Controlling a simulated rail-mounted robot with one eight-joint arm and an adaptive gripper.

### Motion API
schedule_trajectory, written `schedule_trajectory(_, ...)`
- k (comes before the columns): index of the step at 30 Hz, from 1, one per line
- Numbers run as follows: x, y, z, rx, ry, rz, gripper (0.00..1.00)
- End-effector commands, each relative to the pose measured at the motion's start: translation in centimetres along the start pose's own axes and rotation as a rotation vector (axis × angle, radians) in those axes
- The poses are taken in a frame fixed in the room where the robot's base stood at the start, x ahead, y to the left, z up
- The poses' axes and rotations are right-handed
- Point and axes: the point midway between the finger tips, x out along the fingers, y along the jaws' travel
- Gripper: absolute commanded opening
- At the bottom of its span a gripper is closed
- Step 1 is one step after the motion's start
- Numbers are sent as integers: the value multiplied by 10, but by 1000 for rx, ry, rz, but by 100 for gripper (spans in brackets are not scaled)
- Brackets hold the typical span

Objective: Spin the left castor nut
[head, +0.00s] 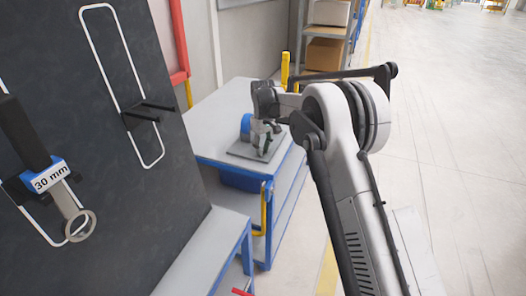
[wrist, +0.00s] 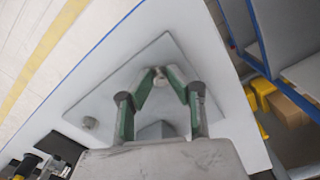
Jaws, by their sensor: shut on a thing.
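My gripper (wrist: 162,82) is shut on a small grey cylindrical nut (wrist: 159,72) at the upper part of a grey square plate (wrist: 205,75) in the wrist view. The green-padded fingertips meet around its sides. A grey faceted block (wrist: 155,130) lies between the fingers, partly hidden by my gripper's body. In the head view my gripper (head: 264,145) reaches down over the plate (head: 243,150), and the held nut is too small to tell. I cannot tell which nut is the left one.
The plate lies on a light table (head: 220,120) with a blue frame. A blue object (head: 246,123) shows beside my gripper. A dark board (head: 110,170) at the left holds a wrench marked 30 mm (head: 50,178). Shelves with a cardboard box (head: 324,54) stand behind. Open floor lies at the right.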

Motion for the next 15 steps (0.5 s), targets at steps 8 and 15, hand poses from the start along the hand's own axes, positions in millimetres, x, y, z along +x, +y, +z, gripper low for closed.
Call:
schedule_trajectory(8, 0, -1, 0, 251, 1, 0, 0)
schedule_trajectory(15, -1, -2, -1, 422, 1, 0, 0)
